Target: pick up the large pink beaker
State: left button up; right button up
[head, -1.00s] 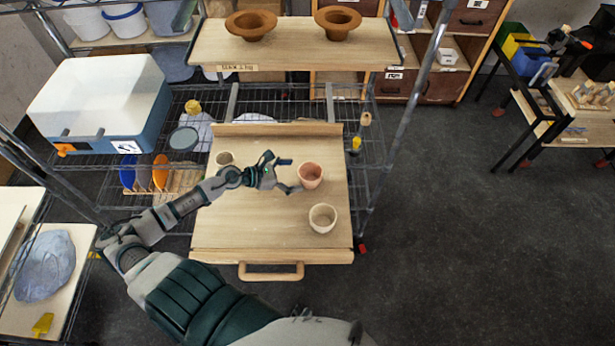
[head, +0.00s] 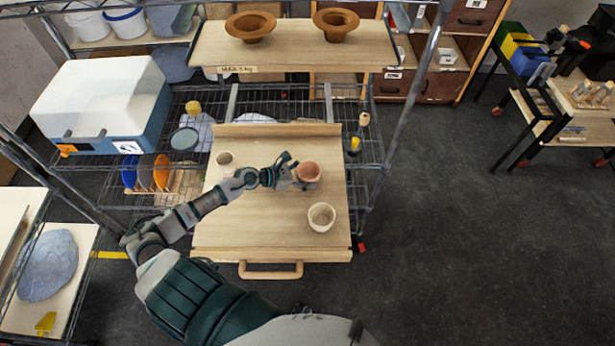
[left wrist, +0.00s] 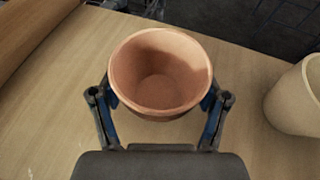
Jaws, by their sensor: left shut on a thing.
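The large pink beaker (head: 309,172) stands upright on the wooden pull-out board (head: 240,225) in the head view. It also shows in the left wrist view (left wrist: 160,78), empty, with its open mouth toward the camera. My left gripper (head: 297,174) is shut on the beaker, with one finger on each side of it. In the left wrist view the fingers (left wrist: 160,108) flank its lower wall and their tips are partly hidden behind it. I cannot tell any gap between its base and the board. My right gripper is not in view.
A cream beaker (head: 321,217) stands nearer the board's front; it is at the right edge of the left wrist view (left wrist: 299,95). A small pale beaker (head: 225,161) stands at the back left. A shelf (head: 290,45) with two brown pots overhangs the back. Rack posts flank the board.

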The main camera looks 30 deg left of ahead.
pick_arm(q)
jog(key=shift+d+r, duration=0.15)
jog(key=shift+d, duration=0.1)
notch_tip(320, 180, up, 9)
jog(key=p, duration=0.1)
jog(key=s+d+r+m+g+h, duration=0.2)
jog(key=d, duration=0.9)
jog(key=shift+s+r+m+g, duration=0.2)
jog(key=shift+s+m+g, duration=0.1)
jog(key=shift+s+m, duration=0.1)
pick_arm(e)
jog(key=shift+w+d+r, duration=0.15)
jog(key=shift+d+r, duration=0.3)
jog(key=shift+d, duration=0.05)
pick_arm(q)
jog(key=shift+a+f, duration=0.1)
